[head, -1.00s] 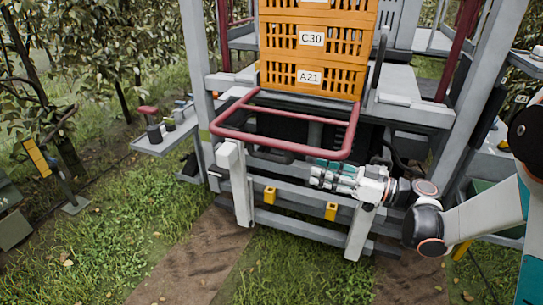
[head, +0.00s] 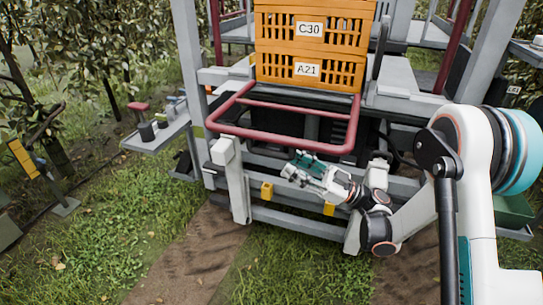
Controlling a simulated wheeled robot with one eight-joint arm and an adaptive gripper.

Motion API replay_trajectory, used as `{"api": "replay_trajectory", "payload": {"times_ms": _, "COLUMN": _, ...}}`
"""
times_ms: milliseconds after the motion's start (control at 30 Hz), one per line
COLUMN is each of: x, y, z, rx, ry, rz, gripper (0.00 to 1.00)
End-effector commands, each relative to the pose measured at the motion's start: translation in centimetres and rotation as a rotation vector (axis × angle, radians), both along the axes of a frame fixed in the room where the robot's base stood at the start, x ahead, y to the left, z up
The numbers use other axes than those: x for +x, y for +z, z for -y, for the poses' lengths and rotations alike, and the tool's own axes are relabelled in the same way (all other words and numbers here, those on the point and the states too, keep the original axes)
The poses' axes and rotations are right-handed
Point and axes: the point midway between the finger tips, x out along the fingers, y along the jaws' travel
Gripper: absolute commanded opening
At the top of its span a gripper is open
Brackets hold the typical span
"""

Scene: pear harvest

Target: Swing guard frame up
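The guard frame (head: 290,145) is a red tubular loop at the front of the grey machine. It sticks out toward me below the orange crates, lying roughly level with its front bar nearest. My gripper (head: 296,162) is below the front bar, near its middle, with teal fingers pointing up and to the left. In the picture the fingertips come close to the bar; I cannot tell whether they touch it. The finger gap is too small to make out. My white arm reaches in from the right.
Orange crates (head: 312,50) marked C30 and A21 are stacked behind the frame. Grey posts and rails with two yellow blocks (head: 266,192) stand below it. A side shelf (head: 155,138) holds small items at left. Grass and a dirt track lie in front.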

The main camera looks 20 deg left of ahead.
Motion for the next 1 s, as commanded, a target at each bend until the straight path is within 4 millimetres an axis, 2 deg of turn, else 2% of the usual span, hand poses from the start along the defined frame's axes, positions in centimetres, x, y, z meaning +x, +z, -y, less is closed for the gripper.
{"api": "replay_trajectory", "payload": {"times_ms": 33, "x": -0.1, "y": 0.3, "z": -1.1, "rx": 0.000, "ry": 0.004, "rz": 0.001, "gripper": 0.36}}
{"api": "replay_trajectory", "payload": {"times_ms": 200, "x": -0.1, "y": 1.5, "z": -3.9, "rx": 0.000, "ry": 0.003, "rz": -0.001, "gripper": 0.36}}
{"api": "replay_trajectory", "payload": {"times_ms": 400, "x": 0.0, "y": 2.4, "z": -6.1, "rx": 0.000, "ry": 0.001, "rz": -0.001, "gripper": 0.36}}
{"api": "replay_trajectory", "payload": {"times_ms": 567, "x": 0.0, "y": 2.8, "z": -6.8, "rx": -0.001, "ry": 0.000, "rz": -0.001, "gripper": 0.36}}
{"api": "replay_trajectory", "payload": {"times_ms": 833, "x": 0.0, "y": 2.8, "z": -6.9, "rx": -0.001, "ry": -0.001, "rz": -0.001, "gripper": 0.36}}
{"api": "replay_trajectory", "payload": {"times_ms": 1000, "x": 0.0, "y": 2.8, "z": -6.9, "rx": -0.001, "ry": 0.000, "rz": -0.001, "gripper": 0.00}}
